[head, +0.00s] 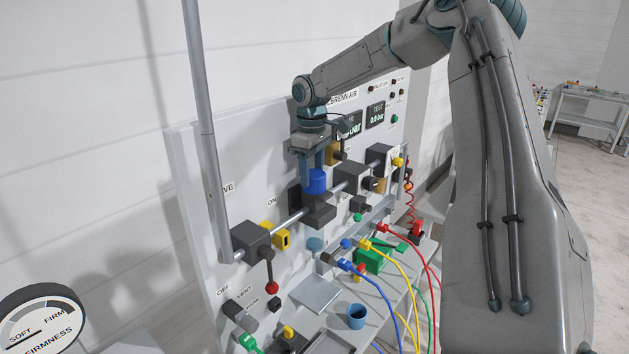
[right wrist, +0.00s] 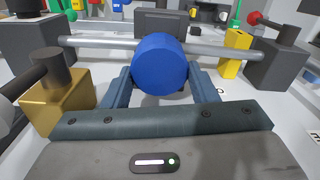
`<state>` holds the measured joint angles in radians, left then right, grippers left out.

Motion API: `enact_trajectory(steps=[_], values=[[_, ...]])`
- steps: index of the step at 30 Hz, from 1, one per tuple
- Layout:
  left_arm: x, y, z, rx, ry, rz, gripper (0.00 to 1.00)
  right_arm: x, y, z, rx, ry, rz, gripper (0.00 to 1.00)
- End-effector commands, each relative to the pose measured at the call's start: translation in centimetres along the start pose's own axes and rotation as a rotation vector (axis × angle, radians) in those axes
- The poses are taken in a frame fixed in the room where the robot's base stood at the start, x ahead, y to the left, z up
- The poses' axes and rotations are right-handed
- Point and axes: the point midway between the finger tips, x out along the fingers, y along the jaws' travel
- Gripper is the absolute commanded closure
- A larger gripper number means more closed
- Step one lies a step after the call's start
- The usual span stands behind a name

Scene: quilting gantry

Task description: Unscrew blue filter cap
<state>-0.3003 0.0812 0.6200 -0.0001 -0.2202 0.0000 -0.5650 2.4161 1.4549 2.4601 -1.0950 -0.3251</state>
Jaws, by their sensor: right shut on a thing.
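The blue filter cap (head: 316,181) sits on the dark filter body (head: 318,210) on the pipe of the upright panel. In the right wrist view the cap (right wrist: 160,63) shows as a round blue end at the centre. My right gripper (head: 318,178) comes down from above and is shut on the cap, one finger on each side. The fingers (right wrist: 160,85) also show in the right wrist view, partly hidden behind the cap and the gripper body. I cannot see the thread between cap and body. My left gripper is not in view.
A dark valve block (head: 250,240) with a red-knobbed lever and a yellow tag (head: 282,239) is left of the filter. A grey block (head: 349,178) is on its right. Below, a shelf holds a blue cup (head: 357,317), a green block (head: 372,259) and coloured hoses. A gauge stands at lower left.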

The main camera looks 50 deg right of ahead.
Motion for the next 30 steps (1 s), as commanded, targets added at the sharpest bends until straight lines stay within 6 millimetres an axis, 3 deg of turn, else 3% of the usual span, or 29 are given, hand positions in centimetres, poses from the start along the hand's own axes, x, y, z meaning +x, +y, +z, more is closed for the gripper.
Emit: enact_trajectory(steps=[6, 16, 23, 25, 27, 30], values=[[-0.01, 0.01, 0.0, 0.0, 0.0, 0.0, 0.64, -0.12, 0.01, -0.05, -0.162, 0.002, 0.003, 0.79], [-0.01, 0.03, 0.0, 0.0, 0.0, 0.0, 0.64, -0.15, 0.01, -0.05, -0.192, 0.002, 0.004, 0.79], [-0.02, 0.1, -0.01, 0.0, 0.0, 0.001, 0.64, -0.18, -0.11, -0.01, -0.429, 0.002, 0.005, 0.79], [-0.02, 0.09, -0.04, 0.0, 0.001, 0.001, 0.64, -0.19, -0.13, -0.01, -0.475, 0.001, 0.005, 0.83], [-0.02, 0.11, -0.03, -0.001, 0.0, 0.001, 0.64, -0.2, -0.13, 0.0, -0.497, 0.001, 0.005, 0.95], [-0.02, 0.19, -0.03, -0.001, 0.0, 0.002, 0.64, -0.21, -0.13, 0.0, -0.5, 0.001, 0.006, 0.95]])
